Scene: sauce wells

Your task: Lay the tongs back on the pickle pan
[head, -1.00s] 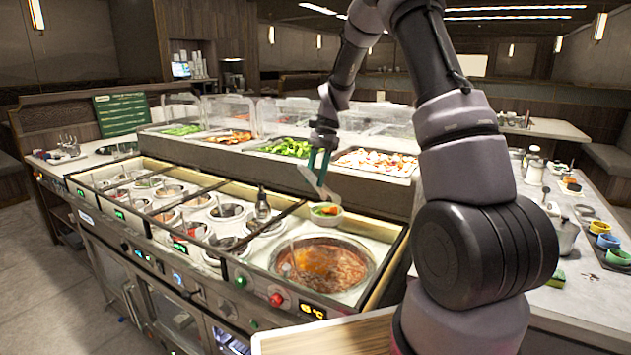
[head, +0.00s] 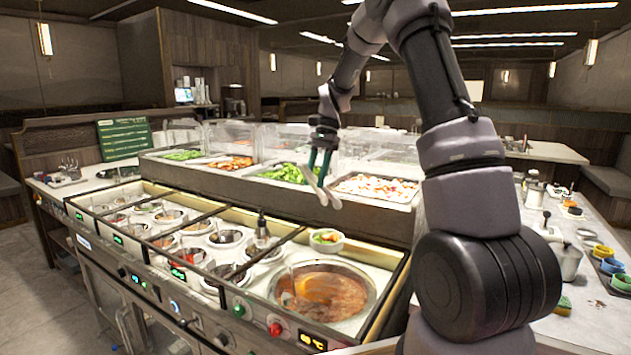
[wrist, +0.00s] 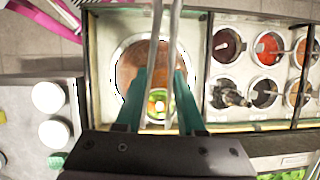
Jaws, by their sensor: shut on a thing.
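My gripper (head: 322,145) has teal fingers and is shut on pale metal tongs (head: 326,186). The tongs hang down in front of the raised row of food pans. A pan of green pieces (head: 284,174) lies behind the tongs to the left, and a pan of white and red pieces (head: 376,187) to the right. I cannot tell which pan holds pickles.
A small white bowl of greens and red pieces (head: 326,240) sits at the back rim of the round soup well (head: 350,300). Sauce wells (head: 226,238) with ladles fill the counter to the left. Clear guards (head: 285,118) stand behind the pans.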

